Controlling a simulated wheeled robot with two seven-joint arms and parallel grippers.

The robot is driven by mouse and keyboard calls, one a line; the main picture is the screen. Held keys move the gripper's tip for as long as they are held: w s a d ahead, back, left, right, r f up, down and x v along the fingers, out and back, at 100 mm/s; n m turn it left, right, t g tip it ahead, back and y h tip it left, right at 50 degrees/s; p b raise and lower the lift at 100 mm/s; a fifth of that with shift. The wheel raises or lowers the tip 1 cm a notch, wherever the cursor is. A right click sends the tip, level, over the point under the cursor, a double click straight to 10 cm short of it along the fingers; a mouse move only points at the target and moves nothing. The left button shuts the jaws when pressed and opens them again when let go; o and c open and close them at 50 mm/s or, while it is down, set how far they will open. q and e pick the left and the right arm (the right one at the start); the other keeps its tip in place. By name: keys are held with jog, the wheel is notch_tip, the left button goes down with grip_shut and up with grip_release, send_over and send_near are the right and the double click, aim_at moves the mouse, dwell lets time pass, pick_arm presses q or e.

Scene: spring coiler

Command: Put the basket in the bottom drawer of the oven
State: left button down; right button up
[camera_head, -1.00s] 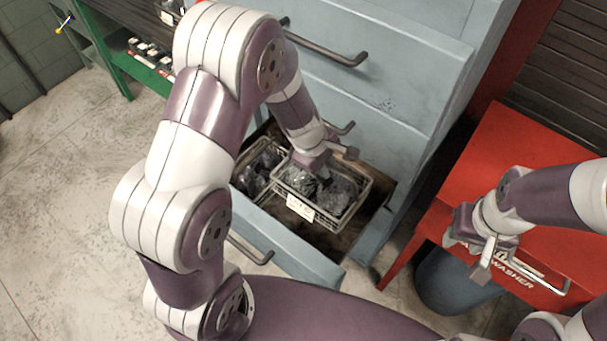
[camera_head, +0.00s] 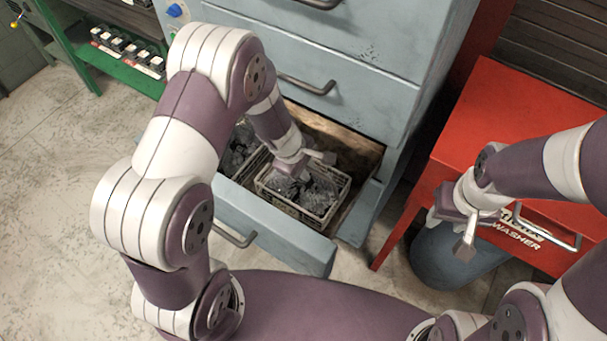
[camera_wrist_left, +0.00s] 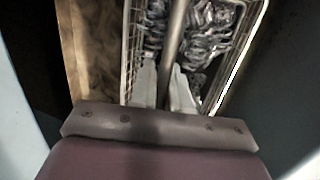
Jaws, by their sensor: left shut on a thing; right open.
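The wire basket (camera_head: 328,206), filled with dark metal parts, is in the open bottom drawer (camera_head: 262,232) of the blue-grey oven (camera_head: 375,50). My left gripper (camera_head: 290,172) is shut on the basket's handle from above. In the left wrist view my left gripper's pale fingers (camera_wrist_left: 162,92) close on the basket's handle bar (camera_wrist_left: 176,45), with the basket (camera_wrist_left: 238,62) below. Whether the basket rests on the drawer floor cannot be told. My right gripper (camera_head: 462,228) is open and empty, beside the red washer.
A second basket of dark parts (camera_head: 240,148) sits in the drawer to the left, close beside the held basket. A red washer (camera_head: 505,115) stands at the right with a grey bin (camera_head: 440,258) below it. A green shelf (camera_head: 120,75) stands at back left.

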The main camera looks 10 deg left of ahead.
pick_arm(q)
jog(key=shift+x, duration=0.85)
jog(key=shift+a, duration=0.2)
jog(key=shift+s, duration=0.1)
jog(key=shift+f, duration=0.1)
jog(key=c, duration=1.5)
grip_release()
jog(key=shift+f, duration=0.1)
jog(key=o, duration=0.4)
